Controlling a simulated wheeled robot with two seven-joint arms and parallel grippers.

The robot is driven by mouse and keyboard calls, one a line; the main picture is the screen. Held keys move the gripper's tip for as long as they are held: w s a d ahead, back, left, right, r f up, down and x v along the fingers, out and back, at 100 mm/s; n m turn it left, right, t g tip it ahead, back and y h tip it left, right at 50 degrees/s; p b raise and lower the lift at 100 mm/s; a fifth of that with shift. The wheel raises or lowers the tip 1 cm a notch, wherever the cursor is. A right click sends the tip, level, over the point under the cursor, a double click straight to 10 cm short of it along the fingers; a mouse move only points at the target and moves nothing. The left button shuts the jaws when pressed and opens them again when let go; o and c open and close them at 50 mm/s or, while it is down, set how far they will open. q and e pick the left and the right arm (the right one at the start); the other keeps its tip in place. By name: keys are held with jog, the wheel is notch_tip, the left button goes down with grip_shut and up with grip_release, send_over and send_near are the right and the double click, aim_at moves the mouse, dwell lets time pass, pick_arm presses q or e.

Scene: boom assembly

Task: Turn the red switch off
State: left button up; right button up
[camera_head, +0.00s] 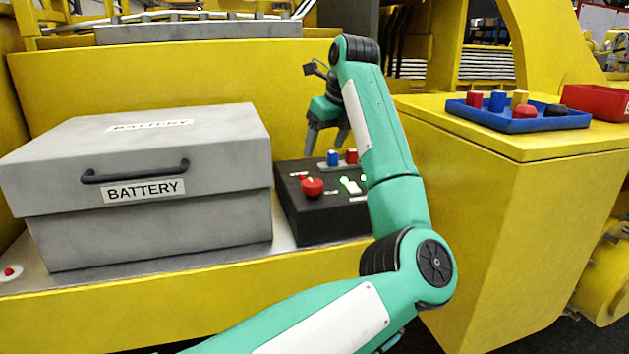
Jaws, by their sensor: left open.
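A black control box (308,219) sits on the ledge right of the battery box. A red switch knob (312,187) stands on its top, towards the left. My left arm covers the right side of the control box. My right gripper is out of view.
A grey battery box (150,228) with a black handle fills the left. A blue cap (333,158) and a red cap (351,156) stand at the control box's back. A blue tray (537,123) with coloured parts and a red bin (596,101) rest on the yellow cabinet at right.

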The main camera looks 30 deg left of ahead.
aim_at(313, 182)
pick_arm(q)
jog(key=p+x, duration=0.1)
jog(key=x, duration=1)
jog(key=shift+w+f, duration=0.15)
jog(key=shift+f, duration=0.1)
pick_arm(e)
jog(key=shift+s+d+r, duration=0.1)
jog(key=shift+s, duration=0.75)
pick_arm(q)
jog(key=c, duration=1)
jog(key=shift+o, duration=0.2)
